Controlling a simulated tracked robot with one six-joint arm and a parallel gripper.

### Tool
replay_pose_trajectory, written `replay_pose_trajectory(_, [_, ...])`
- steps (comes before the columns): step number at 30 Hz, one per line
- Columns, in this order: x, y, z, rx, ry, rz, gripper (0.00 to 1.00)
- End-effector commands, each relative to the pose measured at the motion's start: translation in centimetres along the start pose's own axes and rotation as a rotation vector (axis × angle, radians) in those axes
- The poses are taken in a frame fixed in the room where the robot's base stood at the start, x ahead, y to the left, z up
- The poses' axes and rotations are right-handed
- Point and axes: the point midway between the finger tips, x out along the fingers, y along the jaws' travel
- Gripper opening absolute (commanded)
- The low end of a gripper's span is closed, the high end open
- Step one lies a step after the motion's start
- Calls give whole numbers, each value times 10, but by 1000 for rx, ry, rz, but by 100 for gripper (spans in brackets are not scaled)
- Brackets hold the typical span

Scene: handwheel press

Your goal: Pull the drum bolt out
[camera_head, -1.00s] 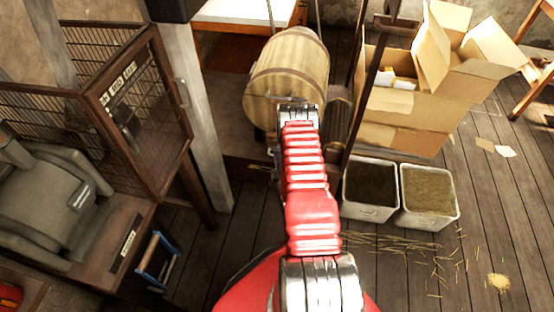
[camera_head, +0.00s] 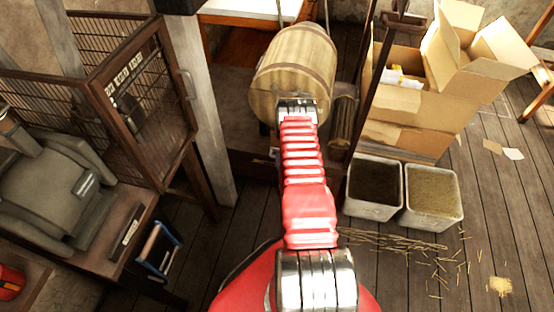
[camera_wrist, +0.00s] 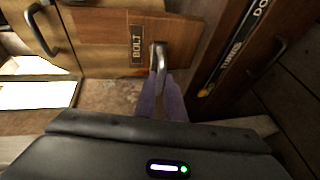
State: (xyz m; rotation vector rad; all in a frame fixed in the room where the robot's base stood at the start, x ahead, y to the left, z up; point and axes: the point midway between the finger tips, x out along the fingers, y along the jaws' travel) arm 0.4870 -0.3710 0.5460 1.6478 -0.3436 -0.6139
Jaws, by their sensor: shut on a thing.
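In the wrist view, a small sign reading BOLT (camera_wrist: 137,45) is on a brown wooden panel. Just right of it is the curved metal bolt handle (camera_wrist: 161,57). My gripper (camera_wrist: 162,88) has its purplish fingers shut on the lower part of the handle. In the head view, the wooden drum (camera_head: 293,72) lies at top centre, and my arm reaches to its near side. The arm hides the bolt and my fingertips there.
A dark sign with letters DO and TURNS (camera_wrist: 235,45) is on a post at right. In the head view, a wire cage (camera_head: 135,90) stands left, two filled bins (camera_head: 374,212) and cardboard boxes (camera_head: 425,106) right. Straw lies on the floor.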

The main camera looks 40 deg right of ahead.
Motion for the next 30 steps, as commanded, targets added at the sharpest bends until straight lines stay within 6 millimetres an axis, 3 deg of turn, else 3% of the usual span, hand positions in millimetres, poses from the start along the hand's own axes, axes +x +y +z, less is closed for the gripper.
replay_pose_trajectory(5, [-6,-8,-2,2,4,-18,0])
replay_pose_trajectory(6, [-6,-8,-2,2,4,-19,10])
replay_pose_trajectory(14, [-5,-5,-1,2,2,-13,28])
replay_pose_trajectory(23, [-5,-3,0,2,1,-8,28])
replay_pose_trajectory(30, [-25,-3,0,2,0,-8,28])
